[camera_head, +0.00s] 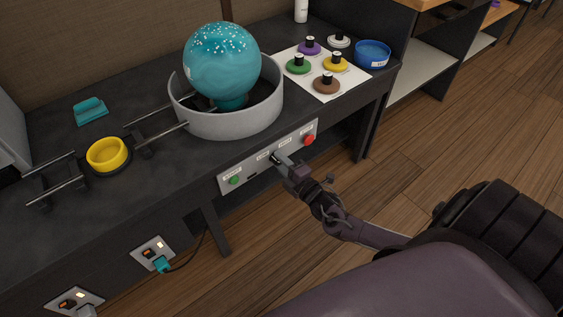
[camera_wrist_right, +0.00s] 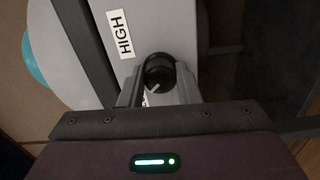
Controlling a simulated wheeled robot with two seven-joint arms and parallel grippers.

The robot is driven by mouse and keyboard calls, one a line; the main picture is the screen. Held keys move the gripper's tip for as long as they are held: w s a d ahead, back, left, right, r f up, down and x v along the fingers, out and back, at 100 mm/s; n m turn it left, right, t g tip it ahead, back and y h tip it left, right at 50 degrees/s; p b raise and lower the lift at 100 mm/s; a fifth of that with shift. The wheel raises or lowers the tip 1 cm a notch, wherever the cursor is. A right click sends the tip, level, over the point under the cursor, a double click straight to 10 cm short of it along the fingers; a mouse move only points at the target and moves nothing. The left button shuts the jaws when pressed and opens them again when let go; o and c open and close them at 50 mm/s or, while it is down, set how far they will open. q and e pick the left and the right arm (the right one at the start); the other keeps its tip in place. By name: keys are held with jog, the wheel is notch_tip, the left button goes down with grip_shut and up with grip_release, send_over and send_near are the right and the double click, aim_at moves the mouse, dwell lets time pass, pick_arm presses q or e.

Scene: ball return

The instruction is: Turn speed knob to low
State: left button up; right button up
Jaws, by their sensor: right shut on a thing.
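The speed knob (camera_wrist_right: 158,72) is a black round dial with a light pointer mark, seen in the right wrist view. My right gripper (camera_wrist_right: 160,90) has its fingers on both sides of the knob and is shut on it. A white label reading HIGH (camera_wrist_right: 124,34) sits beside the knob. In the head view, my right gripper (camera_head: 279,160) reaches the grey control panel (camera_head: 225,184) on the table's front, and its fingers hide most of the knob there. My left gripper is not in view.
A teal speckled ball (camera_head: 222,62) sits in a grey ring (camera_head: 232,122) above the panel. A yellow ring (camera_head: 107,154) lies by metal rails. A white mat (camera_head: 348,86) holds several coloured weights, next to a blue dish (camera_head: 373,51). Floor in front is clear.

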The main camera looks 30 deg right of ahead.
jog(key=o, duration=1)
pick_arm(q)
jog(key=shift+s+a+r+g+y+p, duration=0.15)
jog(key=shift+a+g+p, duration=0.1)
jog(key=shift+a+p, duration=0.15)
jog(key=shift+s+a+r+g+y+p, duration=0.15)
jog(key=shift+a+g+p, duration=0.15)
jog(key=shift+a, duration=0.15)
pick_arm(e)
jog(key=s, duration=0.7)
jog(key=shift+s+d, duration=0.3)
jog(key=shift+s, duration=0.1)
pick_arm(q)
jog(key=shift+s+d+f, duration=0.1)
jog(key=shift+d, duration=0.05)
pick_arm(e)
jog(key=shift+f, duration=0.1)
